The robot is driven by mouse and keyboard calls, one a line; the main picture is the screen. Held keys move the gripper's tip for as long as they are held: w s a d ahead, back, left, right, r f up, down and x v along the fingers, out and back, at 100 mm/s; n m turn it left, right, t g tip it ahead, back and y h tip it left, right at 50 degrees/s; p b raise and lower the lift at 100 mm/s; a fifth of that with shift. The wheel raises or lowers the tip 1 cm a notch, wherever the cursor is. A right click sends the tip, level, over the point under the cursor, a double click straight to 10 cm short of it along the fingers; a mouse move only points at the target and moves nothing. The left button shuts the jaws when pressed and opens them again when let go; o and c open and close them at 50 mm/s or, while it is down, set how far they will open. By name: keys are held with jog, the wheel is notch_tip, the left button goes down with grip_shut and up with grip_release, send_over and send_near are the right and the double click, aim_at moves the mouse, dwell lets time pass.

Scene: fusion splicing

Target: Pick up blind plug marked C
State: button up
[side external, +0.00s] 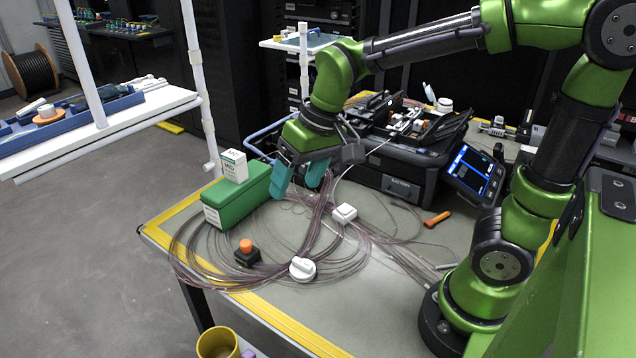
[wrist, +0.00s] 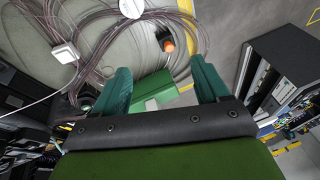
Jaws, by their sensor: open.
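No letter C is readable in either view, so I cannot tell which piece is the blind plug marked C. Three small pieces lie among the cable loops: a black square piece with an orange knob (side external: 246,252), a round white piece with a raised grip (side external: 302,269), and a white square piece (side external: 344,213). They also show in the wrist view as the orange-topped piece (wrist: 167,42), the round white piece (wrist: 131,8) and the white square piece (wrist: 65,53). My gripper (side external: 300,184) is open and empty above the table, behind these pieces; its teal fingers (wrist: 159,72) are apart.
A green box (side external: 228,206) with a small white carton (side external: 234,165) on top stands left of my gripper. Thin cable loops (side external: 200,262) cover much of the table. A black splicer (side external: 400,170) with a screen and an orange-handled tool (side external: 437,219) are to the right.

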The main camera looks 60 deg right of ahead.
aim_at(247, 243)
jog(key=w+a+f+n+g+h, duration=0.1)
jog(key=w+a+f+g, duration=0.1)
jog(key=w, duration=0.4)
jog(key=w+a+f+n+g+h, duration=0.1)
jog(key=w+a+f, duration=0.1)
jog(key=w, duration=0.4)
notch_tip(247, 243, down, 17)
jog(key=shift+s+d+r, duration=0.1)
jog(key=shift+s+d, duration=0.05)
jog(key=shift+c, duration=0.3)
